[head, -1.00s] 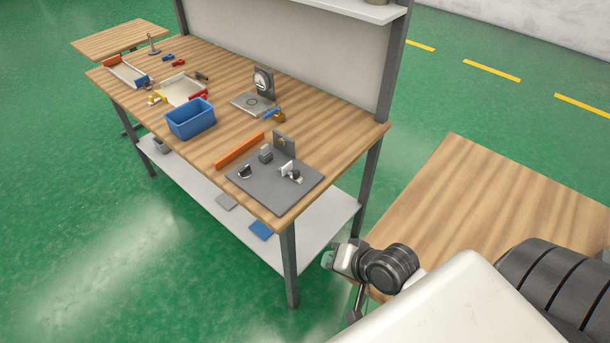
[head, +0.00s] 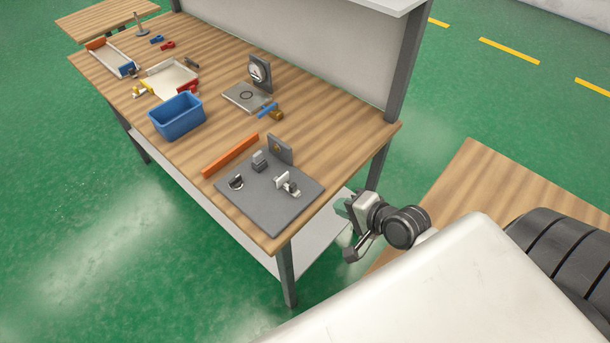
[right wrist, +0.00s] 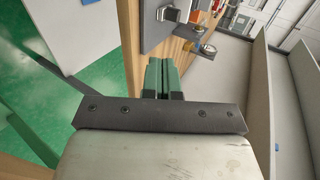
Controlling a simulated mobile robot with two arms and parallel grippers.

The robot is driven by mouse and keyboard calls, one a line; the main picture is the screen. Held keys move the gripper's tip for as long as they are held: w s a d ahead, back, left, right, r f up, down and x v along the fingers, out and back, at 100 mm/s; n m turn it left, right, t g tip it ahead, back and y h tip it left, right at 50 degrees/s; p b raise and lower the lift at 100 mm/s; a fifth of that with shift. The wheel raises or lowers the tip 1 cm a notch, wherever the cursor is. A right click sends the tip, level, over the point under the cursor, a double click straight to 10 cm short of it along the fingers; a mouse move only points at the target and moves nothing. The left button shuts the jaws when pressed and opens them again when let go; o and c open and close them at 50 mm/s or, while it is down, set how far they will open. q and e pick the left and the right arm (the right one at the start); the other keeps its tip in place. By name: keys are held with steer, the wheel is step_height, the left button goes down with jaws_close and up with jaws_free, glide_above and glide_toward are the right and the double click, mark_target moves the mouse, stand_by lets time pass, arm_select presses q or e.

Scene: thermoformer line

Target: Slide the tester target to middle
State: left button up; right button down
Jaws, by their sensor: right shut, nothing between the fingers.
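A dial tester (head: 258,72) stands upright at the back of the wooden bench, with a flat grey plate (head: 238,101) bearing a dark ring in front of it. A grey fixture board (head: 262,210) lies at the bench's near right corner. It carries a dark knob (head: 236,182), a grey block (head: 259,160), an upright grey plate (head: 280,149) and a white part (head: 282,180). I cannot tell which part is the tester target. My right gripper (head: 343,208) is off the bench's right end, apart from the board. Its green fingers (right wrist: 165,78) are together and empty. My left gripper is out of view.
An orange bar (head: 231,155) lies along the board's far-left edge. A blue bin (head: 177,117), trays and small parts sit farther left. A bench post (head: 404,75) rises at the back right corner. A second wooden table (head: 470,185) is at right, with a floor gap between.

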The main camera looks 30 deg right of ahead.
glide_toward(294, 186)
step_height(294, 186, down, 3)
steer(key=x, duration=0.3)
steer(key=r+p+x, duration=0.1)
steer(key=x, duration=0.1)
steer(key=shift+w, duration=0.35)
steer(key=shift+w+a+f, duration=0.1)
steer(key=shift+w+a, duration=0.1)
steer(key=shift+w, duration=0.2)
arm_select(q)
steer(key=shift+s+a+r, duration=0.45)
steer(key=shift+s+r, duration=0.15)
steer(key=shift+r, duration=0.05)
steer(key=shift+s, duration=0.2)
arm_select(e)
steer(key=shift+w+a, duration=0.2)
steer(key=shift+w, duration=0.4)
steer(key=shift+w+a, duration=0.2)
steer(key=shift+w, duration=0.4)
arm_select(q)
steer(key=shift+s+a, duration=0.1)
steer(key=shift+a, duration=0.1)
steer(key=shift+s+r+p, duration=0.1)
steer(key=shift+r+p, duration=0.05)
steer(key=shift+p, duration=0.2)
arm_select(e)
steer(key=shift+s, duration=0.1)
